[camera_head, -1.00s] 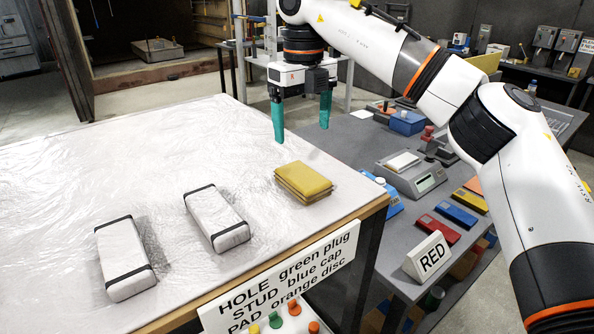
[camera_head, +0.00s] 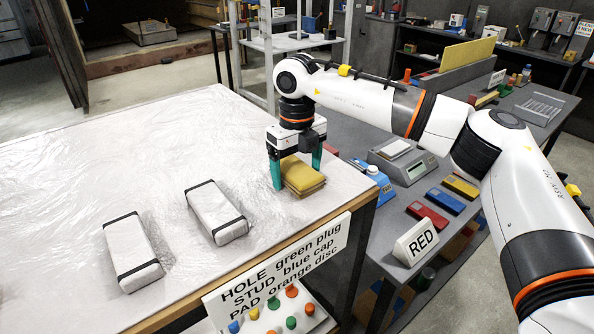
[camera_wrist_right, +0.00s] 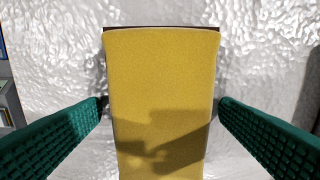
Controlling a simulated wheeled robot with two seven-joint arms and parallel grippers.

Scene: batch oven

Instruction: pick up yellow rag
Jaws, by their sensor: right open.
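The yellow rag (camera_head: 303,174) is a folded, layered pad lying on the film-covered table near its right edge. It fills the middle of the right wrist view (camera_wrist_right: 160,85). My right gripper (camera_head: 296,178) points down over the rag with its green fingers apart, one on each side of it. In the right wrist view the fingers (camera_wrist_right: 160,125) flank the rag, and a narrow gap shows on each side near the tips. The far fingertip is partly hidden behind the rag in the head view. My left gripper is not in view.
Two wrapped white blocks with black bands (camera_head: 216,212) (camera_head: 133,252) lie left of the rag. A sign with part names (camera_head: 278,262) hangs on the table's front edge. A grey side bench holds a scale (camera_head: 402,160), a RED sign (camera_head: 415,243) and coloured blocks.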

